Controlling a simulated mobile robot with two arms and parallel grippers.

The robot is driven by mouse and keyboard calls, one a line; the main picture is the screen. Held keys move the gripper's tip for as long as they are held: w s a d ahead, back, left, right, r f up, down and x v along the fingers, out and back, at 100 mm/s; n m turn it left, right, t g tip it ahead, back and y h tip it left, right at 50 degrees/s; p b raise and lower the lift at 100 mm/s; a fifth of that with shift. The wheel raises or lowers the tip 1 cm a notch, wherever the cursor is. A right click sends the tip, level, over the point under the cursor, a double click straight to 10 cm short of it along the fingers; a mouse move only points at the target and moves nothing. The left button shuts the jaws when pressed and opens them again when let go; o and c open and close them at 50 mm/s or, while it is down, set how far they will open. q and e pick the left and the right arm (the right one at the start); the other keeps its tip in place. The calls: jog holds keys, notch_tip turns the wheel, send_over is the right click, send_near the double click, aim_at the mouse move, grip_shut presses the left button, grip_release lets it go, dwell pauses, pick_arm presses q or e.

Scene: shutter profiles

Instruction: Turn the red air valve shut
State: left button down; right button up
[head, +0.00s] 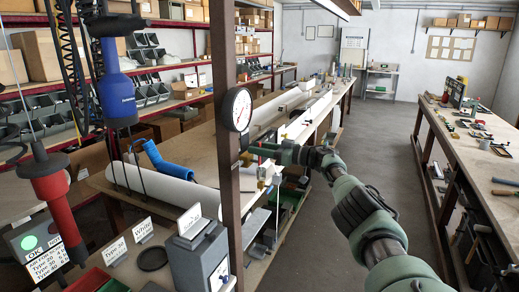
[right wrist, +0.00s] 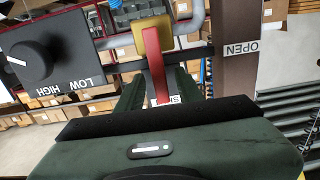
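The red air valve lever (right wrist: 156,66) shows in the right wrist view, running from a brass-coloured valve body (right wrist: 153,32) on a grey pipe. Its free end lies beside a partly hidden white label (right wrist: 166,99) reading "SH". In the head view the right gripper (head: 258,150) is at the post, below the gauge, hiding most of the valve. My left gripper is not in view.
A round pressure gauge (head: 237,109) is on the brown post (head: 222,60) just above the gripper. A black HIGH/LOW knob (right wrist: 30,62) is beside the valve. A blue tool (head: 117,98) and a red tool (head: 48,185) hang left. The aisle floor (head: 375,130) is clear.

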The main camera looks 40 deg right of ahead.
jog(key=v, duration=0.7)
jog(key=shift+s, duration=0.35)
jog(key=shift+d, duration=0.15)
jog(key=shift+f, duration=0.15)
